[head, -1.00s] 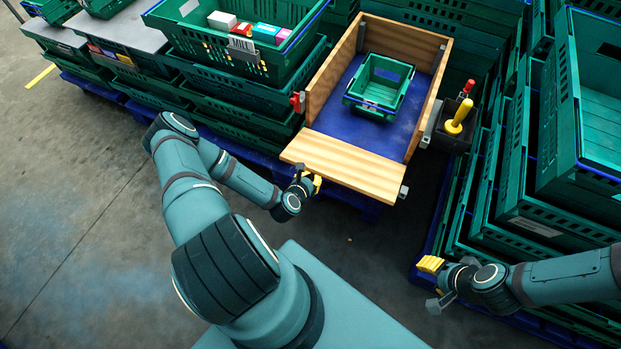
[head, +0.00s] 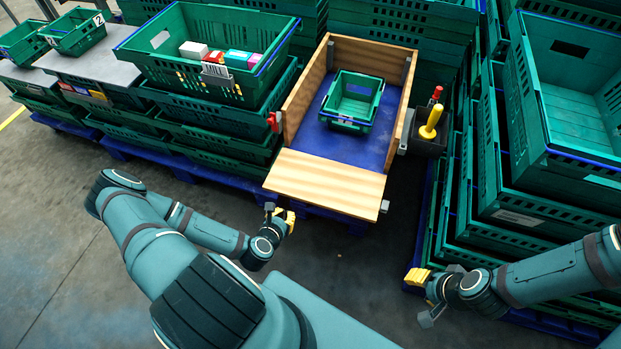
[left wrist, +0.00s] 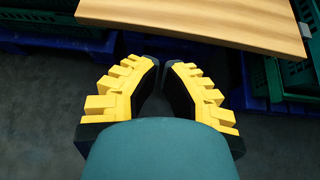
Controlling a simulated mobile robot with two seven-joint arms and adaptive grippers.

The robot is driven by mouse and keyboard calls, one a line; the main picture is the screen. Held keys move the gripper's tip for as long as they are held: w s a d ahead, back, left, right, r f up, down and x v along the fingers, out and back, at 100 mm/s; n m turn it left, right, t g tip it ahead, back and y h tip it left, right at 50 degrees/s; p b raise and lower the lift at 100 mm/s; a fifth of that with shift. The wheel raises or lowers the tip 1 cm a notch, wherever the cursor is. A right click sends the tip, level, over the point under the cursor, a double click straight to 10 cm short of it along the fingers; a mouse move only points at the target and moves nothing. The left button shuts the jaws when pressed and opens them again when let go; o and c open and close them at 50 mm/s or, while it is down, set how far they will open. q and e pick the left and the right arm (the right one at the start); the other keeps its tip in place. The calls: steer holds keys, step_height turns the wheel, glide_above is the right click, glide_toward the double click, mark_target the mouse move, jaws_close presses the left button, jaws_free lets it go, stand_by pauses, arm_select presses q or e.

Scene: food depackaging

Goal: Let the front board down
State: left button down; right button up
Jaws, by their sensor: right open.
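The front board (head: 325,181) is a light wooden panel folded down at the near end of the wooden-sided box (head: 300,92). It lies roughly flat, sticking out toward me. My left gripper (head: 284,217) is just off the board's near left corner, apart from it. In the left wrist view, the left fingertips (left wrist: 161,64) are close together with nothing between them, and the board (left wrist: 225,18) crosses the top, beyond them. My right gripper (head: 420,297) is open and empty, to the right of and nearer than the board.
A small green crate (head: 352,101) sits on the box's blue floor (head: 375,148). A red and a yellow handle (head: 431,122) stand at its right. Green crate stacks (head: 510,190) crowd the right; a crate with packets (head: 180,75) stands left. Grey floor in front is open.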

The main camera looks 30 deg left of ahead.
arm_select(q)
steer(key=w+d+r+m+g+h, duration=0.1)
steer(key=d+m+g+h, duration=0.15)
steer(key=d+m, duration=0.45)
steer(key=w+d+r+m+g+h, duration=0.15)
steer(key=d+m+h, duration=0.35)
steer(key=m, duration=0.5)
steer(key=s+d+r+m+g, duration=0.2)
steer(key=d+r+m, duration=0.2)
steer(key=m, duration=0.5)
steer(key=s+d+r+m+g, duration=0.2)
steer(key=d+r+m+g, duration=0.1)
steer(key=m, duration=0.7)
steer(key=d+r+y, duration=0.1)
steer(key=d, duration=0.1)
steer(key=shift+s+d+g, duration=0.3)
steer(key=shift+s+d, duration=0.05)
steer(key=shift+d, duration=0.05)
steer(key=c, duration=1)
jaws_free()
steer(key=shift+s+d+r+m, duration=0.2)
steer(key=shift+r+m, duration=0.1)
steer(key=shift+m, duration=0.2)
